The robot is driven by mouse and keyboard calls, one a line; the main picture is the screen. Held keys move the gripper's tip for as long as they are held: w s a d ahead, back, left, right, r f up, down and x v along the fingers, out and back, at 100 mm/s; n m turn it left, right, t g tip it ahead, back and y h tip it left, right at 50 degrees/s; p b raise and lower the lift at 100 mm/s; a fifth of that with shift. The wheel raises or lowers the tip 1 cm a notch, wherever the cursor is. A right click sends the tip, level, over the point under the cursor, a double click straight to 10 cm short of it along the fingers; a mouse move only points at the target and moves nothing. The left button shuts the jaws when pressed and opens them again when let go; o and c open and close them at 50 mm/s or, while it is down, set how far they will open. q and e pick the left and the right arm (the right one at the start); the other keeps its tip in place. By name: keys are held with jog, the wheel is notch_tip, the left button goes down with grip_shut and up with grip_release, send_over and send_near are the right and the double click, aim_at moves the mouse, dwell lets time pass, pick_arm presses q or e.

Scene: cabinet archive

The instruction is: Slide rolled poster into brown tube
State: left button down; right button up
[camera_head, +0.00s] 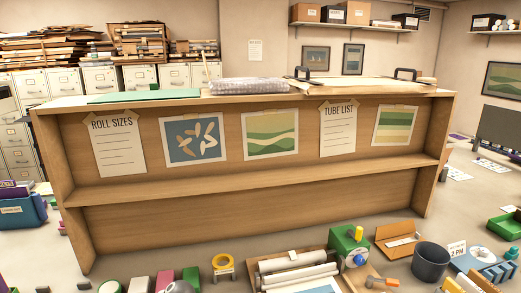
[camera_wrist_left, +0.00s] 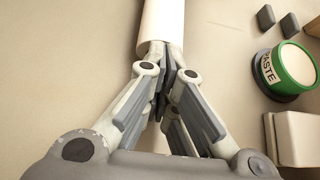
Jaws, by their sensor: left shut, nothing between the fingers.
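My left gripper (camera_wrist_left: 164,75) shows in the left wrist view, its fingers shut with nothing between them. A white cylinder (camera_wrist_left: 163,22), perhaps the rolled poster, lies just beyond the fingertips and runs out of the top of the picture. Its near end is at the fingertips; I cannot tell whether they touch. In the head view several white rolls (camera_head: 297,272) lie in a wooden tray at the bottom. I cannot make out a brown tube in either view. My right gripper is in neither view.
A green-and-white paste tub (camera_wrist_left: 287,68) and a pale block (camera_wrist_left: 298,138) stand right of my left gripper. In the head view a tape roll (camera_head: 222,262), a green device (camera_head: 343,246) and a dark bin (camera_head: 430,262) stand before the wooden shelf unit (camera_head: 250,185).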

pick_arm(q)
jog(key=shift+s+a+p, duration=0.15)
jog(key=shift+a+p, duration=0.35)
jog(key=shift+a, duration=0.2)
jog(key=shift+s+a+p, duration=0.15)
jog(key=shift+a+p, duration=0.3)
jog(key=shift+a, duration=0.25)
dwell(0.5)
jog(key=shift+w+d+p, duration=0.25)
jog(key=shift+d+p, duration=0.1)
jog(key=shift+d, duration=0.65)
jog(key=shift+w+d, duration=0.2)
jog(key=shift+d, duration=0.8)
jog(key=shift+w+d, duration=0.2)
jog(key=shift+d, duration=0.75)
